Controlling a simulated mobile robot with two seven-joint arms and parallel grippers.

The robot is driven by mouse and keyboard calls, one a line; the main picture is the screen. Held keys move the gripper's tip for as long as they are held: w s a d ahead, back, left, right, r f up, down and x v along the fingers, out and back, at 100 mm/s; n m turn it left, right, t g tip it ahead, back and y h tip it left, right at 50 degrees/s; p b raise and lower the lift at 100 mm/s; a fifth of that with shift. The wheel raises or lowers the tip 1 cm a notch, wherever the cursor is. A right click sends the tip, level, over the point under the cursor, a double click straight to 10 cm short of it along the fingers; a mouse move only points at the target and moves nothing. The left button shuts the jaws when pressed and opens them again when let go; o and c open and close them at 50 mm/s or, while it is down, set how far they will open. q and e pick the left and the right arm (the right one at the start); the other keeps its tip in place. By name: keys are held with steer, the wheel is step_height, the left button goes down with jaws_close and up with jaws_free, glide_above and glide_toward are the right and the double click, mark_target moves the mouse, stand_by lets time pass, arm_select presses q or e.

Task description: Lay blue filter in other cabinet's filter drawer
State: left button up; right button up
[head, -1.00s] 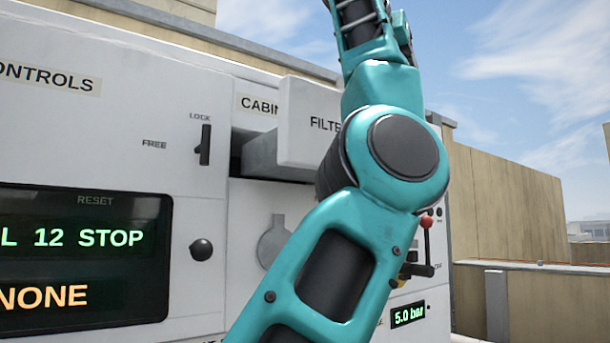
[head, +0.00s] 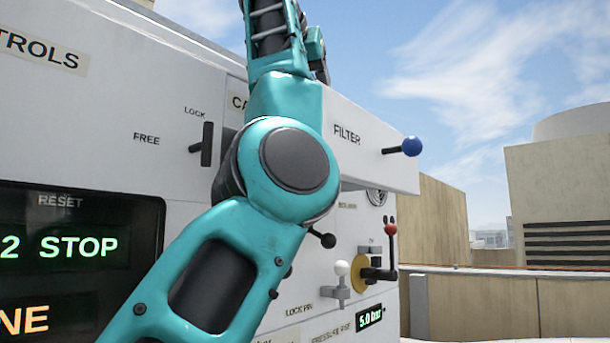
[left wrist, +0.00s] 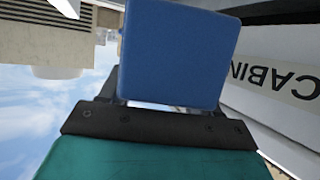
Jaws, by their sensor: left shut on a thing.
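The blue filter (left wrist: 178,50) is a flat blue block in the left wrist view, held in my left gripper (left wrist: 165,104), which is shut on it. That gripper is beyond the top edge of the head view; only its teal arm shows there. The filter drawer (head: 362,138), marked FILTER, stands pulled out of the white cabinet (head: 180,85) and has a blue knob (head: 411,146). My arm covers the drawer's left part, and its inside is hidden from this low angle. The "CABIN..." label (left wrist: 283,78) is beside the filter in the left wrist view. My right gripper is not in view.
A LOCK/FREE lever (head: 206,145) and a dark display (head: 75,255) are on the cabinet's left part. A red-knobbed handle (head: 388,250) and a white-knobbed lock pin (head: 341,283) project below the drawer. Open sky lies right of the drawer.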

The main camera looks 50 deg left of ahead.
arm_select(q)
step_height(320, 180, down, 6)
steer(key=shift+w+d+r, duration=0.1)
steer(key=shift+w, duration=0.05)
steer(key=shift+f, duration=2.05)
steer(key=shift+f, duration=0.25)
steer(key=o, duration=1.2)
steer(key=shift+r, duration=0.1)
steer(key=shift+c, duration=0.2)
